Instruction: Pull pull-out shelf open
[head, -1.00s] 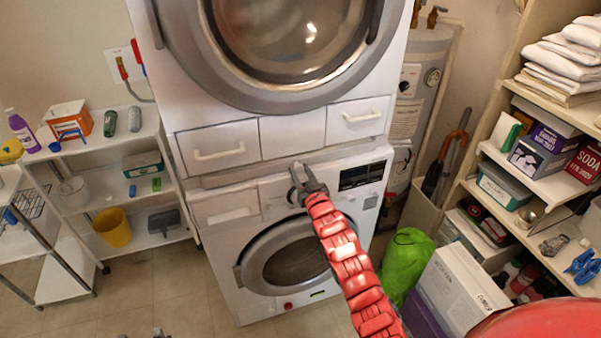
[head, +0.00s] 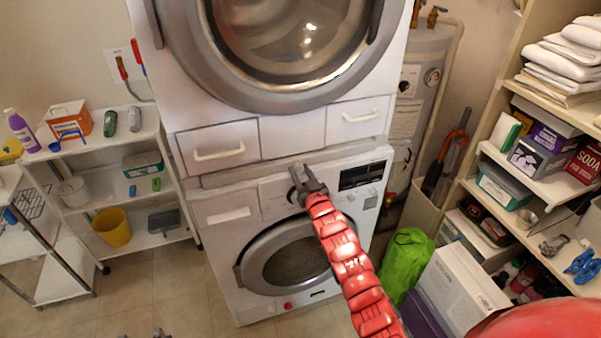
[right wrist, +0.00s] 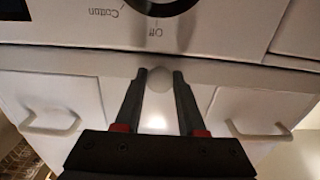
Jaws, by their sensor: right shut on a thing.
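The pull-out shelf (head: 345,151) is a thin pale strip between the upper dryer (head: 290,125) and the lower washing machine (head: 235,212). Little of the shelf shows beyond the fronts of the machines. My right gripper (head: 301,169) is at the middle of the shelf's front, above the washer's door. In the right wrist view my right gripper (right wrist: 157,78) has its fingers on either side of a small pale piece at the shelf's edge (right wrist: 70,60), shut on it; the contact is partly hidden. My left gripper (head: 142,335) shows only as two separated fingertips at the bottom edge.
Two drawers with white handles (head: 220,152) sit just above the shelf. A white rack (head: 165,190) stands at the left. A green bag (head: 405,262) and a white box (head: 462,290) stand at the right. Bare floor (head: 185,280) lies in front of the rack.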

